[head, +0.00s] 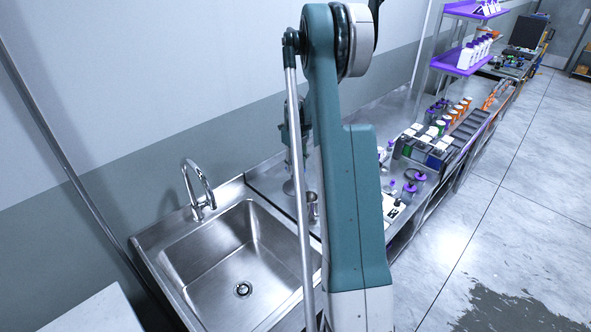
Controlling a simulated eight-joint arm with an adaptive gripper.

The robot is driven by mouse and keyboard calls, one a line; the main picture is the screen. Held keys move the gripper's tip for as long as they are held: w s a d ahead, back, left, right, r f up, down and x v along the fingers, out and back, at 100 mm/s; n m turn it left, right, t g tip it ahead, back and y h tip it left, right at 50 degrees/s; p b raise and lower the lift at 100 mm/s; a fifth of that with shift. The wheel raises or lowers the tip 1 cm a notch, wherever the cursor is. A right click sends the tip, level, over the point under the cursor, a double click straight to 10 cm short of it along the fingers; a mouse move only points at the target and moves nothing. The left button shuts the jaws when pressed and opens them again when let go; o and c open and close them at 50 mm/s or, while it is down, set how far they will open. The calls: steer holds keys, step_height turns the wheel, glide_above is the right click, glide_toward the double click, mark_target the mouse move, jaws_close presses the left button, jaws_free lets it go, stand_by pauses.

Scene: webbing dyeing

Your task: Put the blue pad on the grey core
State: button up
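I cannot make out the blue pad or the grey core in the head view. My teal arm stands upright through the middle of the picture and hides part of the steel bench (376,108) behind it. My gripper does not show clearly anywhere, so its place relative to the pad and the core cannot be seen. Small dark and purple items (410,187) lie on the bench just right of my arm, too small to name surely.
A steel sink (205,262) with a curved tap (199,185) is at the lower left. Bottles and boxes (432,140) crowd the bench right of my arm. Purple shelves (460,60) hold white bottles farther back. The floor at the right is open, with a dark patch (515,308).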

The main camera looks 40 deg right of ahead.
mark_target(295, 163)
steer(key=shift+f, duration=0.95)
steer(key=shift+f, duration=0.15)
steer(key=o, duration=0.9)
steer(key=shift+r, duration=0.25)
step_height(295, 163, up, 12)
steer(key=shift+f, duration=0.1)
